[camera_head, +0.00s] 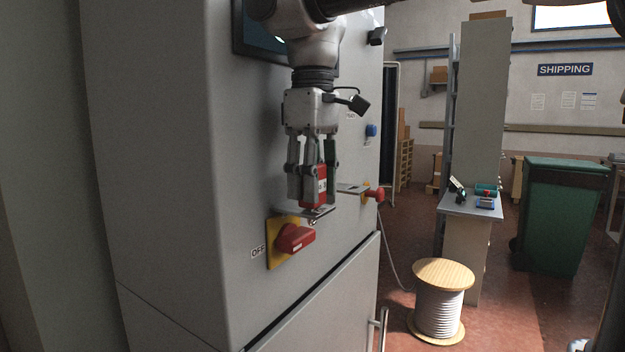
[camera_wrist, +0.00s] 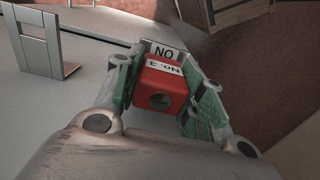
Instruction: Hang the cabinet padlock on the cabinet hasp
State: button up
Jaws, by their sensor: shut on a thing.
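A red padlock (camera_head: 321,184) with a white label is held between the fingers of my gripper (camera_head: 314,190), in front of the grey cabinet's face. In the wrist view the padlock's red body (camera_wrist: 160,88) sits between both green-padded fingers; its shackle cannot be made out. A thin metal tab (camera_head: 318,211), possibly the hasp, stands out from the cabinet just below the padlock, above the red switch. I cannot tell whether padlock and tab touch. Another pale plate (camera_head: 350,188) shows further right, beside a red knob.
The grey cabinet (camera_head: 160,200) carries a red rotary switch (camera_head: 295,238) on a yellow plate, marked OFF, and a red knob (camera_head: 375,195). A door handle (camera_head: 380,330) sticks out lower down. A cable spool (camera_head: 438,305) and a green bin (camera_head: 562,215) stand right.

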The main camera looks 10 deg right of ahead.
jog(key=shift+f, duration=0.3)
dwell(0.5)
jog(key=o, duration=1.2)
notch_tip(320, 180, up, 12)
jog(key=w+d+f+m+t, duration=0.1)
jog(key=d+f+m, duration=0.35)
jog(key=d, duration=0.75)
jog(key=s+d+f+m+t, duration=0.1)
jog(key=s+d+f+m, duration=0.2)
jog(key=d+f, duration=0.6)
jog(key=s+d+f+m+t, duration=0.2)
jog(key=s+d+f, duration=0.5)
jog(key=f, duration=0.5)
jog(key=d+m, duration=0.1)
jog(key=d, duration=0.1)
jog(key=shift+s+d+f, duration=0.15)
jog(key=shift+d+f, duration=0.2)
jog(key=shift+d, duration=0.05)
